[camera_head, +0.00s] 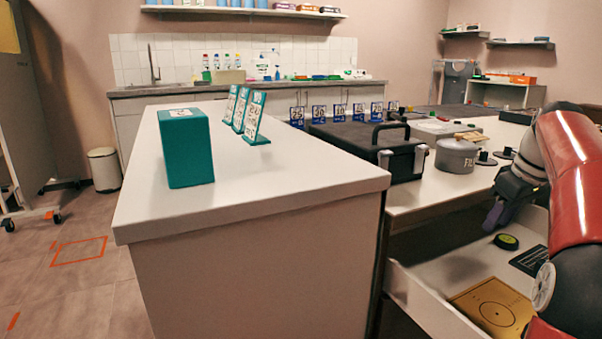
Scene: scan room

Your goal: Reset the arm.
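My red and black arm comes in at the right edge, bent, and covers part of the right side. My gripper (494,216) points down and left, above the open drawer (455,268) and in front of the counter edge. The gripper is small, dark and seen from the side, so whether its fingers are apart is unclear. No object shows clearly in it. In the drawer lie a round black disc with a green top (506,242), a black panel (530,259) and a gold plate (494,312) with a circle, partly hidden by my arm.
A teal box (186,148) stands on the white counter (270,179), with teal cards (243,112) behind it. On the lower worktop are a black case (368,148), a grey lidded pot (457,156) and blue number stands (339,112). Open floor lies left.

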